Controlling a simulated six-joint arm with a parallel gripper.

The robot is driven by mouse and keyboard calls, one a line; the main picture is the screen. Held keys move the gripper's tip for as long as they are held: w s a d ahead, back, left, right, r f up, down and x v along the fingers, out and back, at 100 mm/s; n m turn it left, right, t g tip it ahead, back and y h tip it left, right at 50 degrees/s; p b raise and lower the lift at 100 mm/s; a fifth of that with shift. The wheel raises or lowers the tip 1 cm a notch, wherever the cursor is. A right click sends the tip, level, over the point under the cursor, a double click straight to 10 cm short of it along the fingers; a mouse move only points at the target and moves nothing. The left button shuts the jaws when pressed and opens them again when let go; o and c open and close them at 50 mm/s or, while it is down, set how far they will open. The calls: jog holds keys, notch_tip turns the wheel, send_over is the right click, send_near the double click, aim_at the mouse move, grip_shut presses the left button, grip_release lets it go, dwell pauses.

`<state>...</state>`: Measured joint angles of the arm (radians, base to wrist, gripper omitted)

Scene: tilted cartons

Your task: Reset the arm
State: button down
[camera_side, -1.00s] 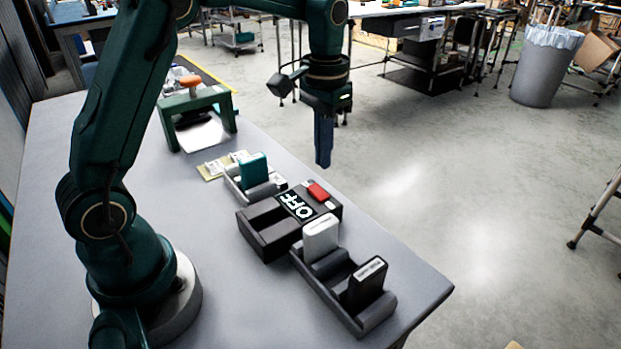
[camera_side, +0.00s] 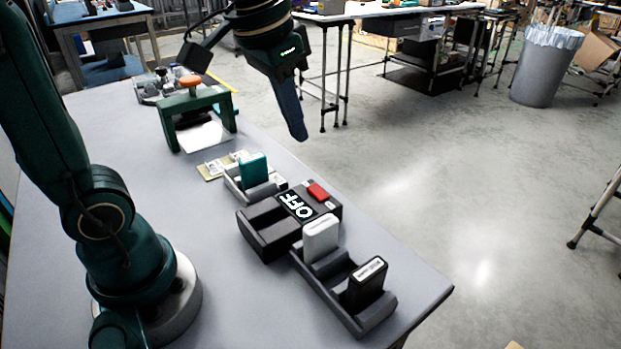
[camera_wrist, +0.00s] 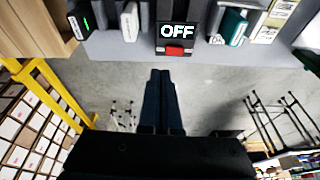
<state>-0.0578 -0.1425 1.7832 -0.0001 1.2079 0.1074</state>
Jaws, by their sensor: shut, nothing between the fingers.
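My gripper (camera_side: 299,135) is shut and empty, held in the air above and beyond the table's far edge in the side view. In the wrist view its fingers (camera_wrist: 160,78) are together, over the grey floor. On the table (camera_side: 190,240) stands a dark box with an OFF display (camera_side: 296,205) and a red button (camera_side: 318,191); the display also shows in the wrist view (camera_wrist: 177,31). A white carton (camera_side: 320,238) and a black carton (camera_side: 366,284) stand in a dark grey holder (camera_side: 330,290). A teal carton (camera_side: 254,170) stands in a lighter grey holder (camera_side: 234,187).
A green frame with an orange top (camera_side: 190,81) stands at the far end of the table, beyond a small tan board (camera_side: 212,168). A grey bin (camera_side: 541,75) and other benches stand away on the floor.

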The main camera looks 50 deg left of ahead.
jog(key=s+d+f+t, duration=0.1)
jog(key=s+f+t, duration=0.1)
jog(key=s+f, duration=0.3)
jog(key=s, duration=0.4)
jog(key=shift+s+d+f+n, duration=0.2)
jog(key=shift+d+n, duration=0.05)
jog(key=shift+n, duration=0.05)
dwell(0.4)
